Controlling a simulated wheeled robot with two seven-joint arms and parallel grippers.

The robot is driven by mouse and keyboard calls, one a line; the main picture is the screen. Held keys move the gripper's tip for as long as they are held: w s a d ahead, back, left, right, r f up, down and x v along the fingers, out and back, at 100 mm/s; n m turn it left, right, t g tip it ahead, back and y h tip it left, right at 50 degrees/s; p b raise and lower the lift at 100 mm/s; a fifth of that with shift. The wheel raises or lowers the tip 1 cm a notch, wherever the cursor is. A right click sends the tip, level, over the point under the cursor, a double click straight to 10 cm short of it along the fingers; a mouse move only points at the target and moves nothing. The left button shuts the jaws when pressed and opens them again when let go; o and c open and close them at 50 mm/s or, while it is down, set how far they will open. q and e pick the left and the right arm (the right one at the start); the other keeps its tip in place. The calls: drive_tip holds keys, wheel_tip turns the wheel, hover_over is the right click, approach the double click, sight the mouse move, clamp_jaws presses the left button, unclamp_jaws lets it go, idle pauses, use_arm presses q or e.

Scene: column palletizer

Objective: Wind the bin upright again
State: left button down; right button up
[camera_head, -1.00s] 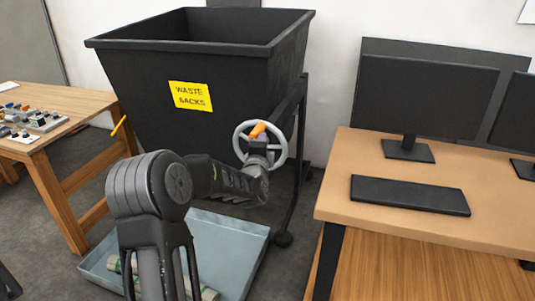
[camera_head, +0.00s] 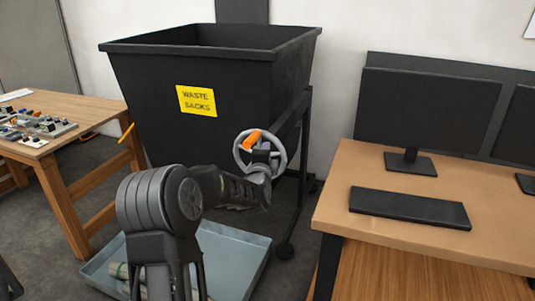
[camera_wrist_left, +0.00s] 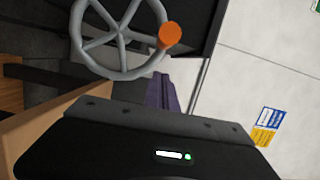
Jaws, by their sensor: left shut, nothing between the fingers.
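The black bin (camera_head: 150,90) with a yellow "WASTE SACKS" label (camera_head: 196,101) stands in a dark frame at the back. Its rim looks roughly level; I cannot tell a slight tilt. A grey handwheel (camera_head: 238,163) is on the frame at the bin's right, with an orange knob (camera_head: 252,138) at its upper left in the head view. The wrist view shows the wheel (camera_wrist_left: 121,40) and knob (camera_wrist_left: 170,36) clear of my fingers. My left gripper (camera_head: 264,158) is shut and empty in front of the wheel, hiding part of it. My right gripper is out of view.
A grey-blue tray (camera_head: 240,263) with rolled items (camera_head: 120,271) lies on the floor below my arm. A wooden desk (camera_head: 385,235) with monitors and a keyboard stands close on the right. A workbench (camera_head: 85,112) with small parts is at left.

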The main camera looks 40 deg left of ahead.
use_arm(q)
drive_tip(key=b+v, duration=0.1)
drive_tip(key=v, duration=0.9)
drive_tip(key=shift+d+b, duration=0.2)
drive_tip(key=shift+b, duration=0.2)
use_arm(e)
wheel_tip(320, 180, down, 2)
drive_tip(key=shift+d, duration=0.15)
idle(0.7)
